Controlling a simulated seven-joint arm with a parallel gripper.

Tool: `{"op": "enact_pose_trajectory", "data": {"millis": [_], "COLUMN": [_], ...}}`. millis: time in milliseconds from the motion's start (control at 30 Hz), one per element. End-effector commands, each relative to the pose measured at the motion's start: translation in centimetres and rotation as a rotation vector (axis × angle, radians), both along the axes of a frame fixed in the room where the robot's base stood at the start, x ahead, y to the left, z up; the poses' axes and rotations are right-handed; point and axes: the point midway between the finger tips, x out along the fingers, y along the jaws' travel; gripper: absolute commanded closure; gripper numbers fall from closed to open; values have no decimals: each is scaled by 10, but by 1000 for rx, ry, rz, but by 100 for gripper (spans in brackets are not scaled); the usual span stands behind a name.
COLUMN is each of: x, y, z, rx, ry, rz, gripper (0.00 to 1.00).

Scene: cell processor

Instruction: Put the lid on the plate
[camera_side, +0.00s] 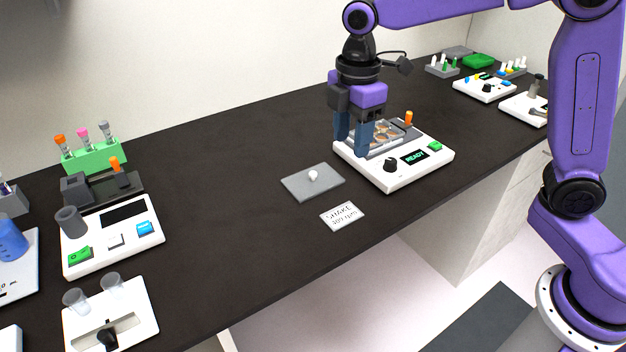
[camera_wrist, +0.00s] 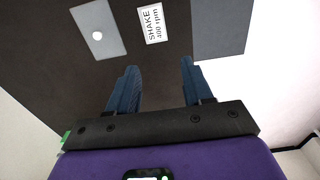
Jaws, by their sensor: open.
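The lid is a flat grey rectangle (camera_side: 300,187) with a small white knob, lying on the dark bench left of the shaker; it also shows at the top left of the wrist view (camera_wrist: 82,22). The plate (camera_side: 396,133), with several brownish round wells, sits on the white shaker device (camera_side: 430,157). My gripper (camera_side: 353,150) is open and empty, pointing down at the plate's left side in the side view and partly covering it. I cannot tell its height above the plate. In the wrist view my gripper's two blue fingers (camera_wrist: 158,66) are spread apart, and the plate is not visible.
A white "SHAKE 400 rpm" card (camera_side: 342,216) lies in front of the lid, near the bench edge. The shaker has a black knob, a READY display, a green button and an orange-topped post (camera_side: 408,118). Other devices stand at far left and back right. The bench left of the lid is clear.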

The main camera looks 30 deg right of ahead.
Motion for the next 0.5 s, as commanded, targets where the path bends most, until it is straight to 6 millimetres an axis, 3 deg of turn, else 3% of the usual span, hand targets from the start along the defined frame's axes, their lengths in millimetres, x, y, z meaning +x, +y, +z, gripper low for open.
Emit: {"op": "enact_pose_trajectory", "data": {"millis": [100,300,500], "x": [41,100,134], "y": [2,-6,-18], "z": [-1,-4,-7], "rx": [-3,-6,-8], "ry": [4,6,7], "rz": [63,176,252], "gripper": [50,50,50]}}
